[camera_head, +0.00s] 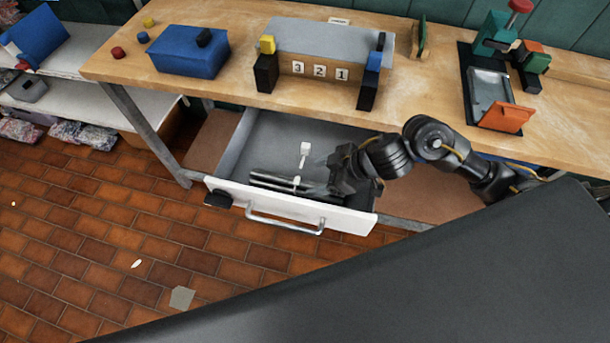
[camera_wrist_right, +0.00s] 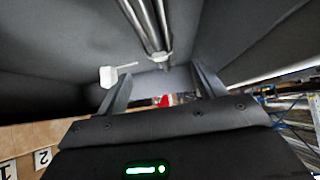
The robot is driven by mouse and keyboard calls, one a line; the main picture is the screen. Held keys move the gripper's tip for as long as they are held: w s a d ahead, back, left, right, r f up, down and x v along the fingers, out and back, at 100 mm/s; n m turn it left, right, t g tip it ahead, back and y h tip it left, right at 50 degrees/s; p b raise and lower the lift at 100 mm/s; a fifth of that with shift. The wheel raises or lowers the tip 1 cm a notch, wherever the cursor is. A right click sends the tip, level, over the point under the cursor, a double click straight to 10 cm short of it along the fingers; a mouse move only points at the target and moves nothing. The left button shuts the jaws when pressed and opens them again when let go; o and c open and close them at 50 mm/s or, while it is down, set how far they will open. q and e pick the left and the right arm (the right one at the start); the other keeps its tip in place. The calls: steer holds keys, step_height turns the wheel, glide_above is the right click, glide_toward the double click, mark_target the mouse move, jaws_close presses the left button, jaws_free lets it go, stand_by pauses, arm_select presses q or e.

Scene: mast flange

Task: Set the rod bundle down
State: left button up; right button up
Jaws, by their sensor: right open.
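The rod bundle (camera_head: 272,181) is a set of grey metal rods lying in the open drawer (camera_head: 228,192), close behind its white front. A pale tie band is around the rods, and a white tag (camera_head: 305,148) shows beside them on the drawer floor side. My right gripper (camera_head: 338,180) is low in the drawer at the right end of the rods. In the right wrist view the bundle (camera_wrist_right: 148,25) runs up and away beyond the open fingers (camera_wrist_right: 162,82), with no rod seen between them. The tag (camera_wrist_right: 108,76) hangs at its left. My left gripper is out of view.
The wooden workbench (camera_head: 210,97) is above the drawer, with a blue box (camera_head: 188,55), a grey number-marked fixture (camera_head: 325,42) and a tray with an orange end (camera_head: 505,117). The drawer handle (camera_head: 283,225) sticks out in front. The drawer's back left is clear.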

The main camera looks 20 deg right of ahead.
steer(key=v, duration=0.2)
steer(key=shift+s+d+r, duration=0.1)
steer(key=shift+d+r, duration=0.1)
steer(key=shift+r, duration=0.05)
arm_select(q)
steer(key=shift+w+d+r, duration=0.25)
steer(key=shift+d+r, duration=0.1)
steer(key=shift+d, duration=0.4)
arm_select(e)
steer(key=shift+s+d+r, duration=0.2)
steer(key=shift+d+r, duration=0.05)
steer(key=shift+r, duration=0.05)
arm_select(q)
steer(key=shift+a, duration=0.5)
